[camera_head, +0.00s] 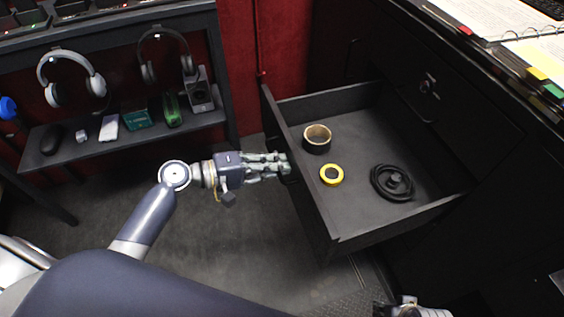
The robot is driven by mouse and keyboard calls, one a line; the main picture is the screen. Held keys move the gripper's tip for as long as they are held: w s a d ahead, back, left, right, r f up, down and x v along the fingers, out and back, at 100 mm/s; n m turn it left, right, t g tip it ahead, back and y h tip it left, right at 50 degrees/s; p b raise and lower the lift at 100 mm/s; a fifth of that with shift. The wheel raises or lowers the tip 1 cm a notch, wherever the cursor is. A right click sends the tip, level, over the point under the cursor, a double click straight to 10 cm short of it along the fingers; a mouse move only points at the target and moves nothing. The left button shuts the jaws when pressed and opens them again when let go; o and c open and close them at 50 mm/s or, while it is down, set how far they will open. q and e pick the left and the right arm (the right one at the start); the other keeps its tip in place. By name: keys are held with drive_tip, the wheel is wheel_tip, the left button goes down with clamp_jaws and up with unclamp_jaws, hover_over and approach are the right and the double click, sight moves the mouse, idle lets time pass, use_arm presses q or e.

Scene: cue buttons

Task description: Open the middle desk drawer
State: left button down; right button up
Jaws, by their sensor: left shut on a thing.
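The dark desk drawer (352,238) stands pulled far out from the desk, its inside open to view. It lies below a closed drawer front with a handle (415,106). My left gripper (286,165) comes in from the left and is shut on the handle at the drawer's front panel; the fingers mostly hide the handle. A small part of my right arm's end (410,303) shows at the bottom edge; its fingers cannot be made out.
The drawer holds a tan tape roll (317,138), a yellow tape roll (332,175) and a coiled black cable (392,183). A shelf (130,143) with headphones (72,78) and small items stands at left. Papers (505,18) lie on the desktop. Floor left of the drawer is clear.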

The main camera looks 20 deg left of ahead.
use_arm(q)
drive_tip(key=shift+r, duration=0.1)
drive_tip(key=c, duration=2)
unclamp_jaws()
drive_tip(key=v, duration=1.2)
